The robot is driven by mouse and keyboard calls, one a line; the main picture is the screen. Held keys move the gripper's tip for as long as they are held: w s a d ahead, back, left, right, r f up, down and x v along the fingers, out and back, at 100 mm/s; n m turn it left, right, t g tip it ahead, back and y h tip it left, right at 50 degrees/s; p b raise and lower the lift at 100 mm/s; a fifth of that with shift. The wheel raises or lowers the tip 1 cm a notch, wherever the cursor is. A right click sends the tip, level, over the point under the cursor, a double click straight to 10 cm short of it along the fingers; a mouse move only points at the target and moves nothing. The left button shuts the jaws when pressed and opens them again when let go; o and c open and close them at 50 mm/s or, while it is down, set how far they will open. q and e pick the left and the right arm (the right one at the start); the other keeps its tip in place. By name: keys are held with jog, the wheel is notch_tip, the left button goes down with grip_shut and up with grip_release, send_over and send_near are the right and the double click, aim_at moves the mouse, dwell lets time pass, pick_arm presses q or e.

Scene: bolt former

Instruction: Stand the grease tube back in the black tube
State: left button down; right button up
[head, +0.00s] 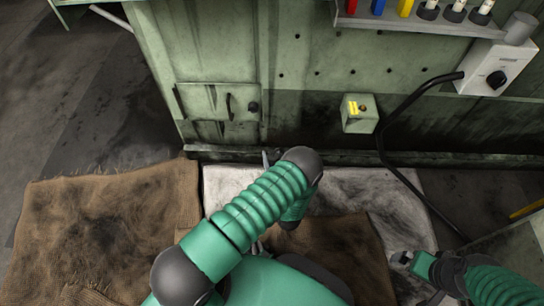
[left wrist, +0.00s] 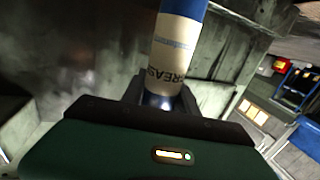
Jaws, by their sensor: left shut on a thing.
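My left gripper (left wrist: 160,98) is shut on the grease tube (left wrist: 178,50), a cream cylinder with GREASE lettering and a blue end, which points away from the gripper. In the head view my left gripper (head: 271,157) is mostly hidden behind my green arm, low at the machine's base, and the tube cannot be made out there. Black holders (head: 455,12) with white-topped items stand on the shelf at top right; I cannot tell which holder, if any, is the black tube. My right gripper (head: 402,258) is at lower right, apart from everything; its jaw opening is unclear.
The green machine front (head: 310,60) fills the back. The shelf (head: 410,24) also carries red, blue and yellow pieces. A grey control box (head: 497,68) and a black hose (head: 400,112) are at right. Brown cloth (head: 105,225) and pale sheeting (head: 230,183) cover the floor.

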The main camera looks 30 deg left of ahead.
pick_arm(q)
jog(key=shift+f+b, duration=1)
jog(key=shift+f, duration=0.5)
jog(key=c, duration=0.9)
grip_release()
jog(key=shift+o, duration=0.2)
